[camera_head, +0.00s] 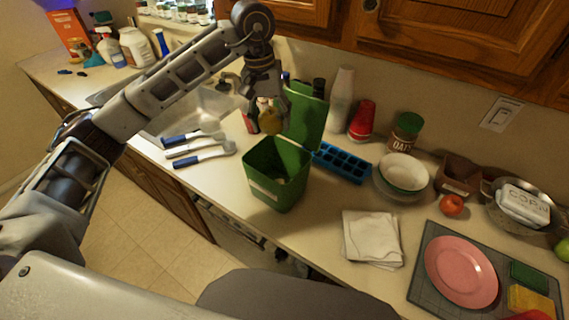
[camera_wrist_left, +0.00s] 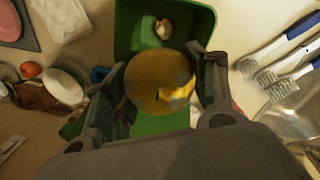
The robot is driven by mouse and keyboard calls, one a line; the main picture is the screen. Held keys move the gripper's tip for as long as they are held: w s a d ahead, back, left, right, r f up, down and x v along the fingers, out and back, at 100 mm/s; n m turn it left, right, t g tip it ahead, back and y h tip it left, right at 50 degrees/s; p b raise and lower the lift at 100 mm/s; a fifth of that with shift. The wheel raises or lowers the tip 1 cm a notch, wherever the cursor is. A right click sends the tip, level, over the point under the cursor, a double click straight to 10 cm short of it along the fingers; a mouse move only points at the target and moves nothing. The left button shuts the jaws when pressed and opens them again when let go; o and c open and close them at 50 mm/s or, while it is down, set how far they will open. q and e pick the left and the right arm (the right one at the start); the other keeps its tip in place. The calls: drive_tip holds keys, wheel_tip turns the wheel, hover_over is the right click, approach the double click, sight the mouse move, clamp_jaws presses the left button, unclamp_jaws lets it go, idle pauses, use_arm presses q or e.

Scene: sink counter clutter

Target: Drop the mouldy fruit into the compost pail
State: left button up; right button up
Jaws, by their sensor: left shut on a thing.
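My left gripper (camera_head: 268,108) is shut on the mouldy fruit (camera_head: 269,122), a round brownish-yellow fruit. In the left wrist view the mouldy fruit (camera_wrist_left: 160,83) shows blue-grey patches and a small dark mark, between the two fingers of the left gripper (camera_wrist_left: 163,92). The green compost pail (camera_head: 268,192) stands upright on the counter, its lid (camera_head: 306,118) raised at the back. The fruit is held above the pail's rear left rim, beside the lid. The left wrist view shows the pail (camera_wrist_left: 126,28) partly behind the fruit, with a small pale scrap (camera_wrist_left: 163,29) inside. My right gripper is not in view.
Blue-handled brushes (camera_head: 205,156) lie left of the pail, near the sink (camera_head: 213,98). A blue ice tray (camera_head: 341,163), stacked bowls (camera_head: 403,173) and a folded cloth (camera_head: 372,238) are to its right.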

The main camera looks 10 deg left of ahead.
use_arm(q)
drive_tip(key=shift+s+a+r, duration=0.1)
drive_tip(key=shift+s+a, duration=0.2)
drive_tip(key=shift+s, duration=0.1)
drive_tip(key=shift+w+d, duration=0.1)
drive_tip(key=shift+w, duration=0.05)
drive_tip(key=shift+f, duration=0.5)
drive_tip(key=shift+f+b, duration=1.25)
drive_tip(key=shift+f, duration=1.3)
drive_tip(key=o, duration=1.2)
